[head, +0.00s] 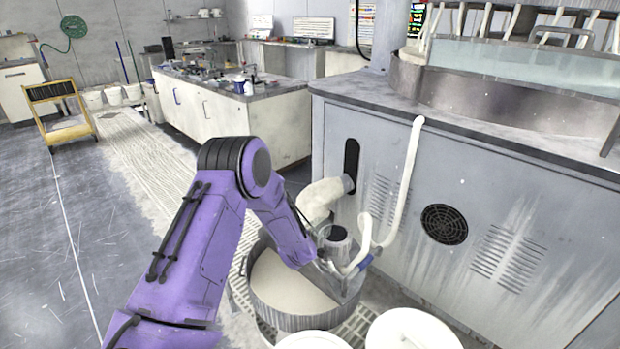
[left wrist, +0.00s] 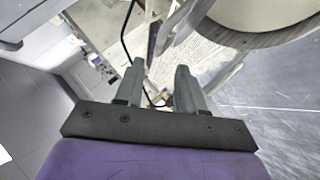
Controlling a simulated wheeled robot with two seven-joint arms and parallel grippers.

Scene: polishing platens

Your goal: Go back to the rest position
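My purple left arm reaches in from the lower left in the head view. Its gripper (head: 343,279) is low over the right side of a round grey tub (head: 262,307) holding pale, smooth material. In the left wrist view the two fingers of this gripper (left wrist: 160,70) stand apart with nothing seen held between them. A white hose (head: 398,190) with a blue band hangs down the grey machine beside the gripper; whether they touch I cannot tell. My right gripper is in neither view.
The grey polishing machine (head: 470,210) fills the right side. White lids (head: 412,331) lie in front of it. A pale pipe (head: 322,197) joins its side above the tub. A yellow cart (head: 62,112) and a workbench (head: 225,115) stand farther back. The left floor is open.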

